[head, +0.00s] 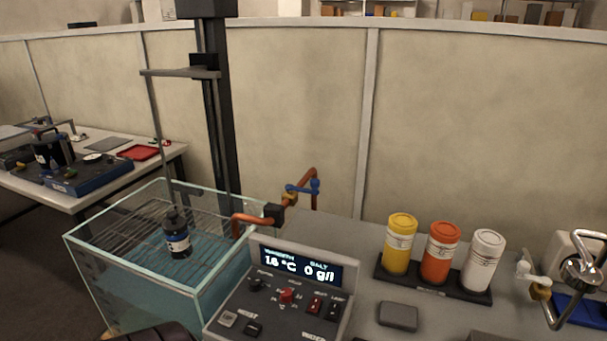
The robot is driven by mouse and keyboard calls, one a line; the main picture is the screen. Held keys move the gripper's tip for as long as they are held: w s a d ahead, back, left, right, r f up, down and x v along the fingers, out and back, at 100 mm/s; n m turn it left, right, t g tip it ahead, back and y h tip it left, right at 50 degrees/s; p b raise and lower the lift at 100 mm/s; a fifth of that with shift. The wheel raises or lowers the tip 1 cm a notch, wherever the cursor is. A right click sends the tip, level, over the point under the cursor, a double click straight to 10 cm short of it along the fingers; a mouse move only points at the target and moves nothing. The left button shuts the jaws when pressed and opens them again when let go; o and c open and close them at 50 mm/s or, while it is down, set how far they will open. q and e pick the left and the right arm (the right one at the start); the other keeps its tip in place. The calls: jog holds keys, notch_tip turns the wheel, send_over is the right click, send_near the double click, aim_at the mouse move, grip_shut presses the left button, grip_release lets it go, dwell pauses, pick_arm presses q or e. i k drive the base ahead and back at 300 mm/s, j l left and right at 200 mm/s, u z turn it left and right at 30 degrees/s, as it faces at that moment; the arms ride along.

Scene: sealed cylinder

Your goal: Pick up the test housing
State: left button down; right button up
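A small black cylinder with a white and blue label (177,238), which looks like the test housing, stands upright inside the glass water tank (142,288). It appears to stand on the wire rack (125,228) in the tank, below a thin vertical rod hanging from a black column. Whether the rod touches the cylinder is unclear. A second dark cylinder (48,152) is at the blue-black fixture on the left table. Neither of my grippers can be made out.
Yellow, orange and white jars (440,252) sit in a black holder. A metal faucet-like fitting (580,270) is far right.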

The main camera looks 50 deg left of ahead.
aim_at(176, 233)
jog(key=u, duration=2.45)
